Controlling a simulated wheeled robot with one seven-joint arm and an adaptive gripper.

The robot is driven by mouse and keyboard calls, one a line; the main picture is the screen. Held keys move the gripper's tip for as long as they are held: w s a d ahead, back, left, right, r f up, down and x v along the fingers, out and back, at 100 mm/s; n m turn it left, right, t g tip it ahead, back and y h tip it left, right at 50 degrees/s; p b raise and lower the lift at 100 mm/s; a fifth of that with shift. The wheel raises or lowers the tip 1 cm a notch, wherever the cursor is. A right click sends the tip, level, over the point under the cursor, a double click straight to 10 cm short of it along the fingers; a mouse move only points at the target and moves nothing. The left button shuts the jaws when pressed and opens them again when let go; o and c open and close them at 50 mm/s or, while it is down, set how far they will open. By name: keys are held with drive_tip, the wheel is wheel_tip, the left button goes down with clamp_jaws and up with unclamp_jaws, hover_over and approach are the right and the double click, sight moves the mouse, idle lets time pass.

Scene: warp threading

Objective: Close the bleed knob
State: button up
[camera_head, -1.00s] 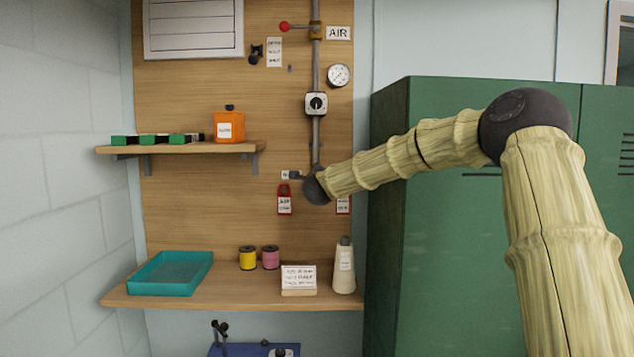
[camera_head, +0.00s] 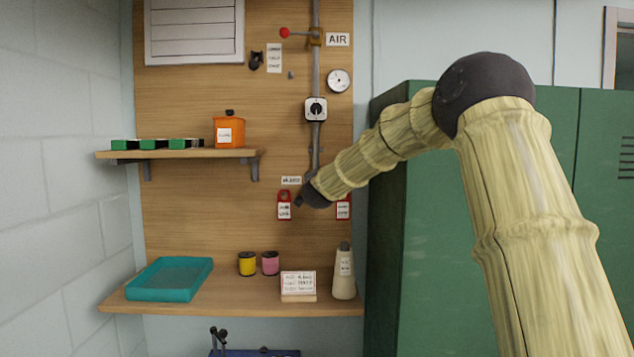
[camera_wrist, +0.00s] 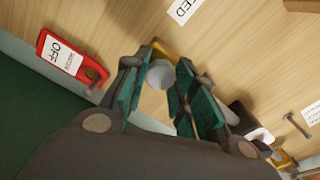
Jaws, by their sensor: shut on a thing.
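The bleed knob shows in the wrist view as a pale grey round piece (camera_wrist: 160,74) with a yellow part behind it, between my fingers. Much of it is hidden by the fingers. My gripper (camera_wrist: 162,64) has teal finger pads and is shut on this knob. In the head view my gripper (camera_head: 302,198) is a small dark shape below the pipe (camera_head: 316,150), tilted down to the left, and it hides the knob there. A white label (camera_head: 291,181) sits just above left of it; its end, reading "ED", also shows in the wrist view (camera_wrist: 184,10).
Red tags hang left (camera_head: 284,210) and right (camera_head: 343,211) of my gripper; one reads "OFF" in the wrist view (camera_wrist: 62,58). Green lockers (camera_head: 400,210) stand close at right.

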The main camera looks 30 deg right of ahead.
drive_tip(key=n, duration=1.1)
drive_tip(key=shift+a+f, duration=0.1)
drive_tip(key=shift+f, duration=0.25)
drive_tip(key=o, duration=1)
drive_tip(key=shift+r, duration=0.1)
drive_tip(key=shift+o, duration=0.2)
drive_tip(key=shift+r, duration=0.1)
drive_tip(key=v, duration=1.2)
